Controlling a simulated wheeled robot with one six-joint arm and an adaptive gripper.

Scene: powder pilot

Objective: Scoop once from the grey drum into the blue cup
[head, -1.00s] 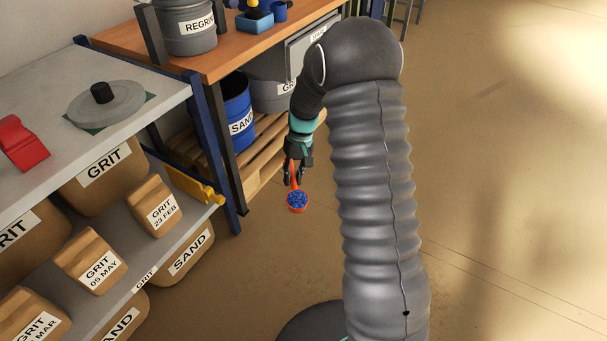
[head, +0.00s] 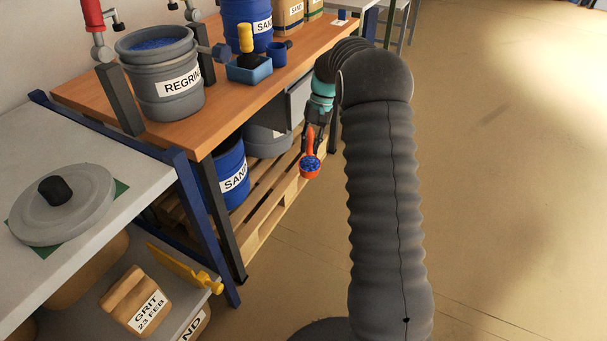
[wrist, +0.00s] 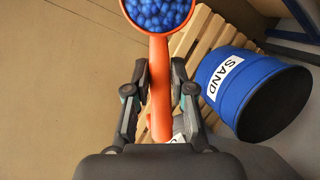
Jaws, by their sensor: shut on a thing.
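My gripper (head: 313,133) is shut on the handle of an orange scoop (head: 310,145), out in front of the wooden bench. The scoop's bowl is heaped with blue granules; it also shows in the wrist view (wrist: 160,75), with the handle between the fingers. The grey drum (head: 170,88), labelled REGRIND, stands open on the bench with blue granules inside. The blue cup (head: 277,53) stands on the bench near its front edge, right of a blue tray. The scoop is apart from both, lower than the bench top.
The blue tray (head: 249,71) holds a yellow-handled tool. Dark posts and clamps stand beside the grey drum. A blue SAND drum (head: 230,174) sits on a pallet (head: 275,195) under the bench. A grey lid (head: 62,205) lies on the left table. The floor at right is clear.

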